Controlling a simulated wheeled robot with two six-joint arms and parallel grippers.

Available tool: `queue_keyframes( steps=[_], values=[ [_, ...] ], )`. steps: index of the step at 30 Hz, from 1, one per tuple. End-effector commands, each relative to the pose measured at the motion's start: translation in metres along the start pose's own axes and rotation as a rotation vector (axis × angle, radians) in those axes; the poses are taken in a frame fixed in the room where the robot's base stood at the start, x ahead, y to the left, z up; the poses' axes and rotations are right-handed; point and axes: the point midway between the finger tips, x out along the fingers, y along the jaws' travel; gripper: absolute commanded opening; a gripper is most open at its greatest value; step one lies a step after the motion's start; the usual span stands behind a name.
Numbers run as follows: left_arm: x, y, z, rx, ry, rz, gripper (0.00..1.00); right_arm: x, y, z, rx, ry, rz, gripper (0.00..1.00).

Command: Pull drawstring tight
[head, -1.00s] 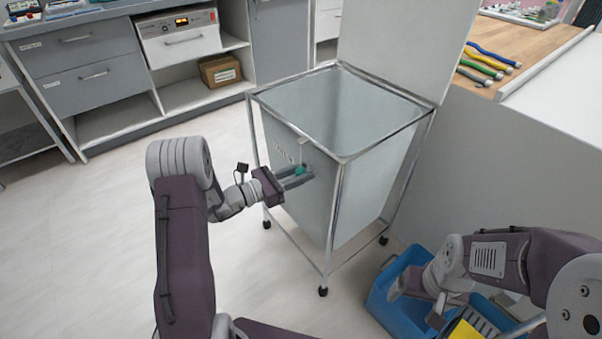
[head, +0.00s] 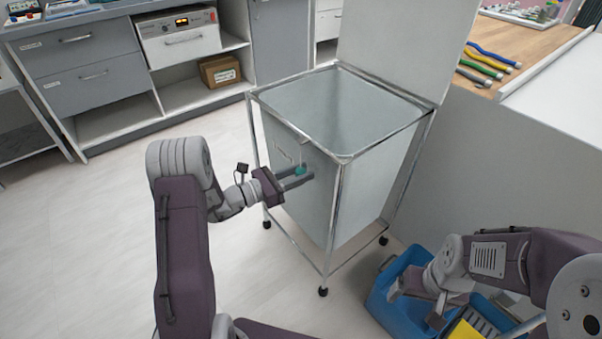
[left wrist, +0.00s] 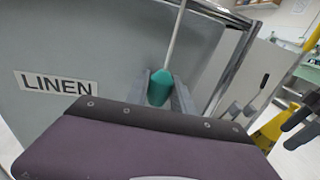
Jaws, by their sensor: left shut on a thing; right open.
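The linen hamper is a pale grey-green bag in a chrome frame (head: 338,170) on casters, with its top open and a lid raised behind. A teal toggle (head: 300,170) hangs at its left-front side. The left wrist view shows the toggle (left wrist: 160,87) at the lower end of a pale cord (left wrist: 177,35), to the right of a "LINEN" label (left wrist: 57,83). My left gripper (head: 303,177) is shut on the toggle, close to the bag wall. My right gripper (head: 437,318) is low at the right, over a blue bin; its fingers are hard to make out.
A blue bin (head: 381,291) with a yellow item stands on the floor at the right. Grey cabinets (head: 85,70) line the back left. The floor left of the hamper is clear.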

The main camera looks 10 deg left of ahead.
Motion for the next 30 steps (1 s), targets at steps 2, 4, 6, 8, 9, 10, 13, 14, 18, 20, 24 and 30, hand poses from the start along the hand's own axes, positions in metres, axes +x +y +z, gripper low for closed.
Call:
queue_keyframes(
  steps=[2,4,6,8,9,10,13,14,18,20,24,30],
  values=[
    [0.0,0.0,0.0,-0.002,0.0,0.0,0.0,0.0,0.0,0.0,0.0,0.0,0.0,0.85],
    [0.0,0.0,0.0,-0.002,0.0,0.0,0.0,0.0,0.0,0.0,0.0,0.0,0.0,0.85],
    [0.0,0.0,0.0,-0.002,0.0,0.0,0.0,0.0,0.0,0.0,0.0,0.0,0.0,0.85],
    [0.0,0.0,0.0,-0.002,0.0,0.0,0.0,0.0,0.0,0.0,0.0,0.0,0.0,0.85],
    [0.0,0.0,0.0,-0.002,0.0,0.0,0.0,0.0,0.0,0.0,0.0,0.0,0.0,0.85],
    [0.0,0.0,-0.001,-0.002,0.0,0.0,0.0,0.001,0.0,0.0,0.0,0.0,0.0,0.85],
    [0.0,0.0,-0.008,-0.003,0.001,0.0,0.0,0.005,0.0,0.001,0.0,0.0,0.0,0.85],
    [0.0,0.0,-0.012,-0.003,0.001,0.0,0.0,0.007,0.0,0.001,0.0,0.0,0.0,0.85],
    [0.0,0.0,-0.041,-0.004,0.0,0.0,0.0,0.024,0.001,0.002,0.0,0.0,0.0,0.85],
    [0.0,0.001,-0.057,-0.005,0.001,0.0,0.0,0.032,0.001,0.003,0.0,0.0,0.0,0.85],
    [0.0,0.001,-0.094,-0.005,0.002,0.0,0.0,0.05,0.001,0.005,0.0,0.0,0.0,0.85],
    [0.0,0.002,-0.135,-0.005,0.001,0.0,0.0,0.069,0.001,0.007,0.0,0.0,0.0,0.85]
  ],
)
